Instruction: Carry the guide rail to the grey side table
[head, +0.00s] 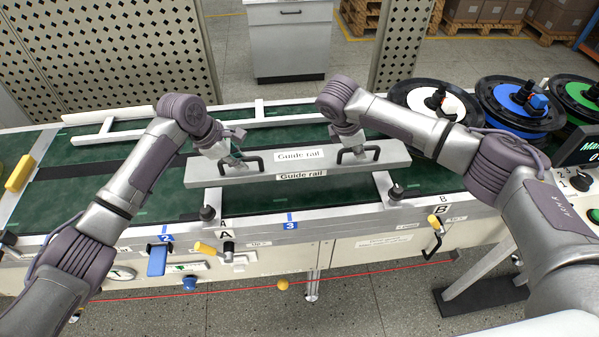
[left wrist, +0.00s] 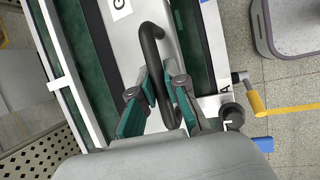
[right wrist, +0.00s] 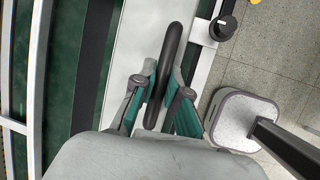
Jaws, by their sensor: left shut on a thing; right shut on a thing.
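The guide rail (head: 300,171) is a long, light grey bar with "Guide rail" labels and two dark handles. It lies lengthwise over the green conveyor belt (head: 290,197); I cannot tell whether it rests or hangs just above. My left gripper (head: 238,157) is shut on the left handle, which also shows between its teal fingers in the left wrist view (left wrist: 152,70). My right gripper (head: 352,153) is shut on the right handle, seen in the right wrist view (right wrist: 166,75). I cannot make out a grey side table for certain.
A pale grey cabinet (head: 288,45) stands behind the conveyor between perforated panels (head: 110,50). Reels (head: 515,105) and a display (head: 580,146) crowd the right. Clamps marked A (head: 225,250) and B (head: 436,235) line the front edge. Open floor lies in front.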

